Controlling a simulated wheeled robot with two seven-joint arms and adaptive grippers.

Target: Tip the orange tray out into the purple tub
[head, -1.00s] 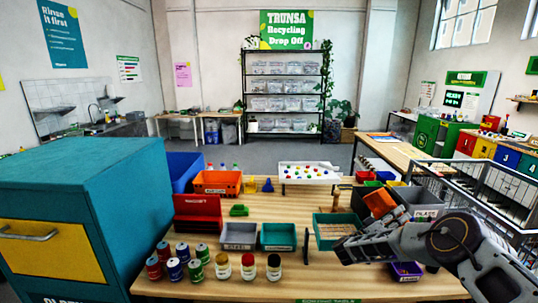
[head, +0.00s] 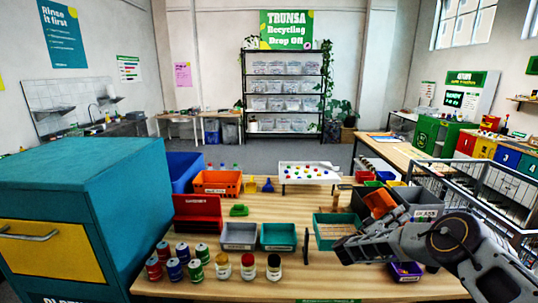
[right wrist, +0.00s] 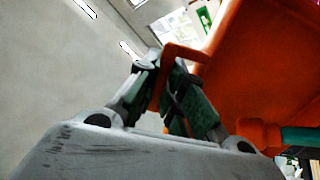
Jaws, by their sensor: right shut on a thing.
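My right gripper (head: 398,216) is shut on the orange tray (head: 379,203), holding it up and tilted above the right part of the table. In the right wrist view my fingers (right wrist: 168,85) close on the tray's handle, and the orange tray (right wrist: 255,75) fills the right side. What is in the tray cannot be seen. The purple tub (head: 406,272) sits on the table near the front right, partly hidden by my right arm. The held tray is farther back than the tub, not over it. My left gripper is not in view.
A teal bin (head: 323,238) stands left of the right gripper, and a grey bin (head: 428,206) behind it. Several cans (head: 184,252) and jars (head: 247,266) stand front left. An orange crate (head: 217,187) stands farther back. The front middle of the table is clear.

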